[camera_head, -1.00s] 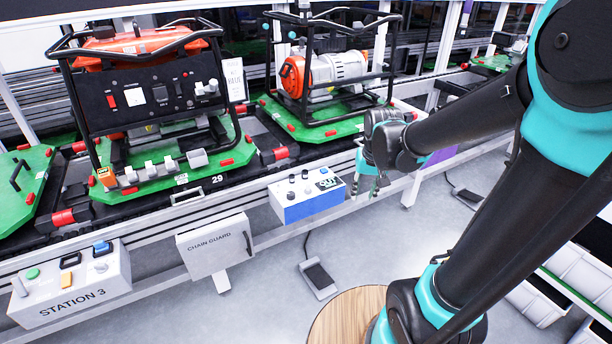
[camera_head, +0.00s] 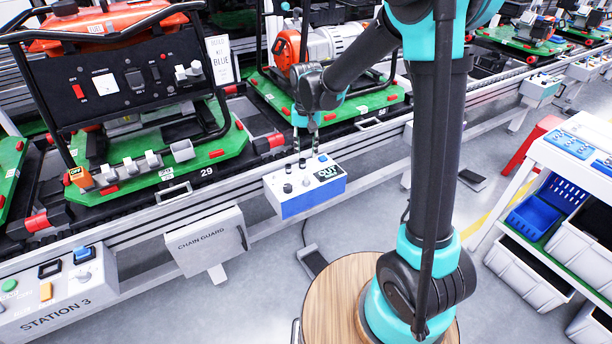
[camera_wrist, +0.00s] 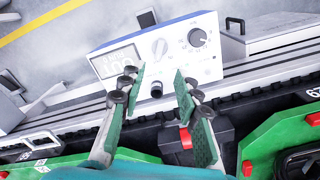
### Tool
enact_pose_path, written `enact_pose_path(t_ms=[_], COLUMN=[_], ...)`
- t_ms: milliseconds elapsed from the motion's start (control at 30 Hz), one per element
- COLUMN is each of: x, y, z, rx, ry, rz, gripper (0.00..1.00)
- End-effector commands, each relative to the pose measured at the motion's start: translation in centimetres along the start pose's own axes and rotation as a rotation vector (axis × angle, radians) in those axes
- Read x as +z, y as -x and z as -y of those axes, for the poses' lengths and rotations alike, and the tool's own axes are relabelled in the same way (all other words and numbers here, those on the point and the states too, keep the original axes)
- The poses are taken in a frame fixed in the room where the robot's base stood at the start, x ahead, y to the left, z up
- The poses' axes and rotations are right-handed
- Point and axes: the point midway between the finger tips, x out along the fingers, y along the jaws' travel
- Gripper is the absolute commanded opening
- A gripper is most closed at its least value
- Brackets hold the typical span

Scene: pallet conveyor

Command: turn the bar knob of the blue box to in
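The blue box (camera_head: 309,203) with a pale top panel is mounted on the conveyor's front rail. Its top carries several small dark knobs and a dark label (camera_head: 328,173) reading OUT.
Behind the box, a green pallet (camera_head: 365,105) carries a framed generator; another pallet (camera_head: 217,158) stands to the left. A chain guard panel (camera_head: 205,243) and the Station 3 box (camera_head: 60,290) are to the left. A white cart (camera_head: 560,160) stands at right.

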Motion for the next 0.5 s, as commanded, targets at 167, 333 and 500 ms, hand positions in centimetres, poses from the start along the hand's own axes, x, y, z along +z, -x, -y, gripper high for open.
enact_pose_path(t_ms=[167, 333, 500], x=[-0.1, -0.1, 0.0], y=[-3.7, -6.9, -9.5], z=[0.0, 0.0, 0.0], rx=[0.000, 0.000, 0.000], ry=[0.000, 0.000, 0.000], rz=[0.000, 0.000, 0.000], gripper=[0.33, 0.33, 0.33])
